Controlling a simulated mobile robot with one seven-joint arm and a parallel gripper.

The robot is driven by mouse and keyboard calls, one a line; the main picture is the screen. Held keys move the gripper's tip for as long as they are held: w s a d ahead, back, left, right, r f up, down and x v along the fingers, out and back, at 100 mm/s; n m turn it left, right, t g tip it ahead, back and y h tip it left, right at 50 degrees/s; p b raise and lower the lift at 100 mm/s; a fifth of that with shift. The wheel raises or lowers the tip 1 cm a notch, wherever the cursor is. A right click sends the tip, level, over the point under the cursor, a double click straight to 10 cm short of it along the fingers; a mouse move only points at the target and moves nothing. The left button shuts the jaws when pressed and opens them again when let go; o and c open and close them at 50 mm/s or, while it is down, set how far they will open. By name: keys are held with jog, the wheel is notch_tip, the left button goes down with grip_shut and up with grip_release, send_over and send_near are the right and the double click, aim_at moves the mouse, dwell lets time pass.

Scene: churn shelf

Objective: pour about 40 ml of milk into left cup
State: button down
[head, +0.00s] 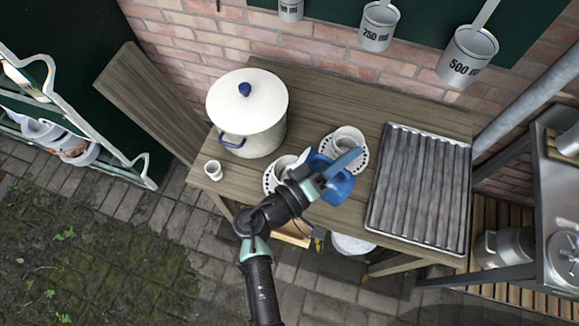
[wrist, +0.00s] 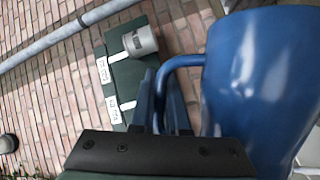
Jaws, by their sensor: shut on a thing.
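My gripper (head: 322,180) is shut on the handle of a blue jug (head: 341,187), above the front of the wooden table. The wrist view shows the jug (wrist: 262,75) large at the right, its handle between my fingers (wrist: 162,105). The left cup (head: 282,167) is white and stands on a spotted saucer (head: 268,183), just left of the jug and partly behind my gripper. The right cup (head: 349,138) stands on a similar saucer (head: 361,161) behind the jug. I cannot see milk or judge the jug's tilt exactly.
A large lidded white pot (head: 246,112) stands at the table's back left. A small white cup (head: 212,171) is at the left front corner. A ribbed metal tray (head: 420,190) covers the right side. Measuring ladles (head: 377,28) hang on the wall.

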jog(key=shift+s+d+r, duration=0.1)
jog(key=shift+s+d, duration=0.05)
jog(key=shift+d, duration=0.25)
dwell(0.4)
jog(key=shift+s+d, duration=0.1)
jog(key=shift+d, duration=0.05)
jog(key=shift+s+d+f+m+y+b, duration=0.3)
jog(key=shift+d+f+m+b, duration=0.2)
jog(key=shift+f+m+b, duration=0.25)
jog(key=shift+s+d+f+m+g+y+b, duration=0.15)
jog(key=shift+d+m+g+y+b, duration=0.15)
jog(key=shift+m, duration=0.35)
jog(key=shift+s+d+f+m+g+y+b, duration=0.1)
jog(key=shift+f+m+y+b, duration=0.1)
jog(key=shift+m+b, duration=0.3)
jog(key=shift+d+r+m, duration=0.15)
jog(key=shift+m, duration=0.25)
